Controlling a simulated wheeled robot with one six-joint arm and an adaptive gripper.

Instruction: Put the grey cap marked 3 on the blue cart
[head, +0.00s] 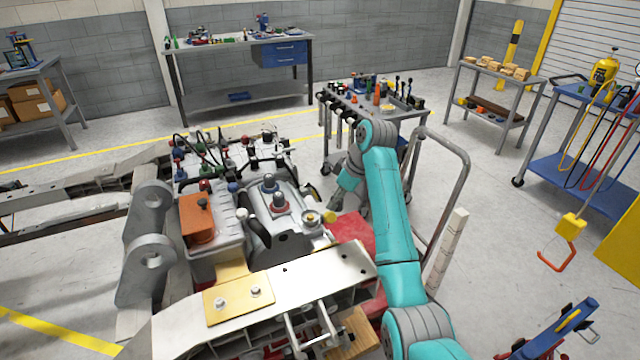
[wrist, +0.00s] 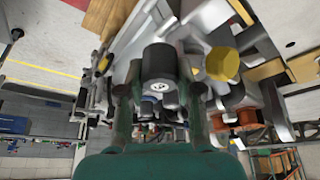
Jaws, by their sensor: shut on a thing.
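In the wrist view a dark grey cap (wrist: 158,62) with a small white mark sits between the fingers of my gripper (wrist: 160,98). The mark is too small to read surely as a 3. My gripper is shut on this cap. In the head view my gripper (head: 338,200) is low at the right side of the chassis assembly, close to a yellow cap (head: 329,216). The held cap cannot be made out there. Whether it still touches the chassis, I cannot tell. The blue cart (head: 562,172) stands at the far right, well away from my gripper.
A grey tool cart (head: 345,108) stands behind my arm, with a bent tube rail at its right. The blue cart carries a yellow cylinder (head: 604,72) and hoses. Grey caps (head: 270,184) stand on the chassis.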

